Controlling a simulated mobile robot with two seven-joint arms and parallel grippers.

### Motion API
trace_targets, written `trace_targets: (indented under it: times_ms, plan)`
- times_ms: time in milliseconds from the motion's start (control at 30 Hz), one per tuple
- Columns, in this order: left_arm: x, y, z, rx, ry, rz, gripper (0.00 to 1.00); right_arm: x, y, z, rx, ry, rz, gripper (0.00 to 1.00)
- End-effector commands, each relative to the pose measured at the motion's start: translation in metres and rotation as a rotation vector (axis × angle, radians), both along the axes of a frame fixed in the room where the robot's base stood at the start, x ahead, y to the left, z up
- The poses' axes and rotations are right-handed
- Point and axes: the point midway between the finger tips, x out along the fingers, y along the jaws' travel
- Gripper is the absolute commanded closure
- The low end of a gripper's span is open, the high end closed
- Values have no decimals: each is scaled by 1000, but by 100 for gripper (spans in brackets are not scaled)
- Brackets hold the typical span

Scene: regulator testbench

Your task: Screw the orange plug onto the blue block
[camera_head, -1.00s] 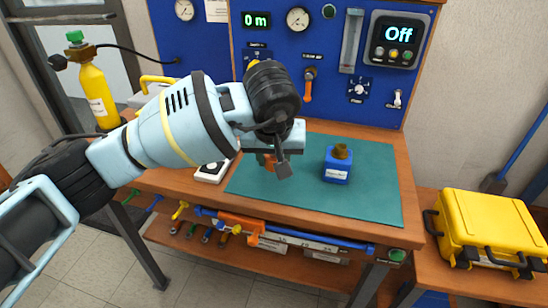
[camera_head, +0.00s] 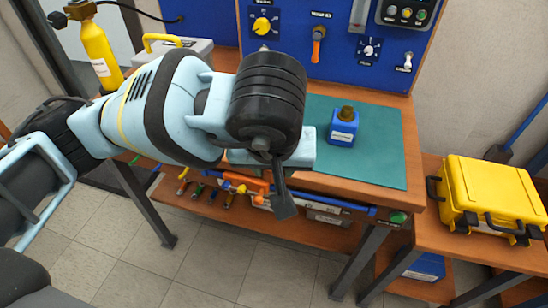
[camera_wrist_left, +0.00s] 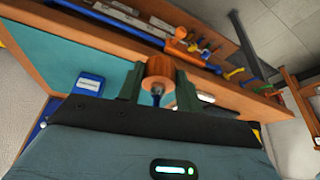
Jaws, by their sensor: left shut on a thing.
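The blue block (camera_head: 342,128) stands upright on the green mat, with a brass-coloured fitting (camera_head: 347,112) on its top. The block also shows in the left wrist view (camera_wrist_left: 88,84), to the left of my fingers. My left gripper (camera_wrist_left: 159,76) is shut on the orange plug (camera_wrist_left: 158,66), which sits between the two dark green fingers. In the head view my left arm and wrist hide the plug. There the gripper is left of the block and nearer to me, around the front edge of the bench. My right gripper is not in view.
The green mat (camera_head: 385,160) is clear around the block. A blue panel with knobs and valves (camera_head: 285,45) rises behind it. A yellow case (camera_head: 490,198) stands at right. Several tools lie on the shelf below (camera_head: 205,190). A yellow gas bottle (camera_head: 100,52) stands at left.

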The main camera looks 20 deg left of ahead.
Motion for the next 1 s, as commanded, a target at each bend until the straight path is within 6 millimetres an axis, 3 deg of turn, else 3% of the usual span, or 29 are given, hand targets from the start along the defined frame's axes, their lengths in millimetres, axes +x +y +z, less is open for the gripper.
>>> trace_targets:
  times_ms: [367, 567, 1000]
  plan:
    - [0, 8, 11, 4, -14, -13, 87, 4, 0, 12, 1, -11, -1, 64]
    - [-1, 36, 44, 12, -63, -57, 87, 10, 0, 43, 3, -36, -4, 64]
    - [-14, 99, 138, 25, -179, -186, 87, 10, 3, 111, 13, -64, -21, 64]
